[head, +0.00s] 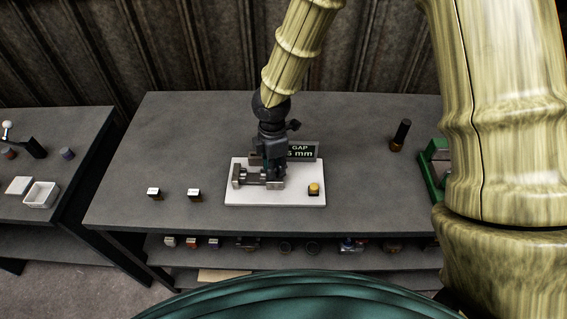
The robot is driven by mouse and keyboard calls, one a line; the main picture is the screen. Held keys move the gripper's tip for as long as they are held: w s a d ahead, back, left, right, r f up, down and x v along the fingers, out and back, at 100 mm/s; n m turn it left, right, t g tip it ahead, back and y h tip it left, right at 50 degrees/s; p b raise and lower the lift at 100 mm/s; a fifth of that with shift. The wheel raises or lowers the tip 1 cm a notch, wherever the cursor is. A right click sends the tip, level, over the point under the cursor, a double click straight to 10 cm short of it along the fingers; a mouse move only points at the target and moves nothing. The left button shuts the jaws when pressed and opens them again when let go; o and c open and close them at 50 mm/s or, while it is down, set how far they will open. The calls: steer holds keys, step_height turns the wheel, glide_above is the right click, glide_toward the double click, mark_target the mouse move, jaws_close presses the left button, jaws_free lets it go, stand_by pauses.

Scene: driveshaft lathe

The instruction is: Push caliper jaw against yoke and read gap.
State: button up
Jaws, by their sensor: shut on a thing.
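A white board (302,196) on the grey bench carries a small metal caliper fixture (239,177) with a grey upright jaw at its left end and bars running right. My gripper (273,178) points down over the fixture's right part and is shut on what looks like the caliper jaw; its fingers hide most of it. I cannot make out the yoke as a separate part. A yellow button (314,189) on a dark base sits at the board's right.
Two small white-topped blocks (194,194) stand left of the board. A dark cylinder with a brass base (399,136) and a green machine (434,170) stand at right. A lower shelf (320,257) holds several small parts. A left bench (70,125) holds a white tray (41,194).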

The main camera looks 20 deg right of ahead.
steer(key=shift+w+a, duration=0.1)
steer(key=shift+a, duration=0.1)
steer(key=o, duration=0.8)
steer(key=shift+a, duration=0.2)
steer(key=shift+d, duration=0.1)
steer(key=shift+d, duration=0.1)
step_height(320, 180, up, 12)
steer(key=shift+r, duration=0.1)
